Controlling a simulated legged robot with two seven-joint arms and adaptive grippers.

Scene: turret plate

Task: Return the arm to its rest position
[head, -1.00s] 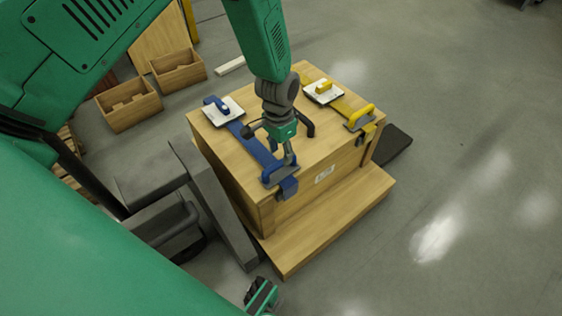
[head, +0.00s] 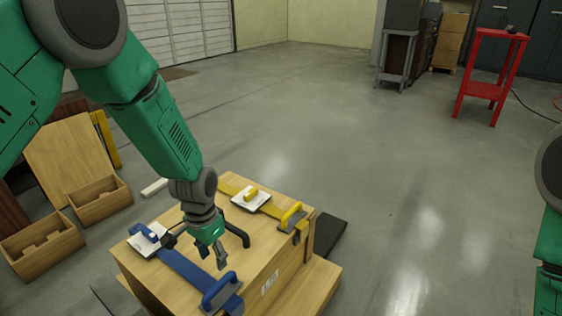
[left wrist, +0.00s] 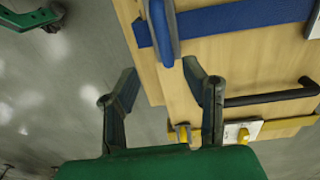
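My left gripper (head: 222,265) hangs over the top of a wooden box (head: 180,287), just behind the front blue handle (head: 220,290). Its two fingers stand apart with nothing between them in the left wrist view (left wrist: 162,78). The blue handle (left wrist: 160,20) shows there just beyond the fingertips, apart from them as far as I can tell. A blue strap (head: 187,266) runs from that handle to a white plate with a blue grip (head: 148,237). My right arm shows at the right edge of the head view; its fingers are not clear.
A yellow handle (head: 292,215) and a white plate with a yellow grip (head: 250,198) sit on the box's far side. A black handle (head: 236,235) stands beside my left gripper. Wooden bins (head: 100,198) are at left, a red stand (head: 490,75) far right. Floor between is clear.

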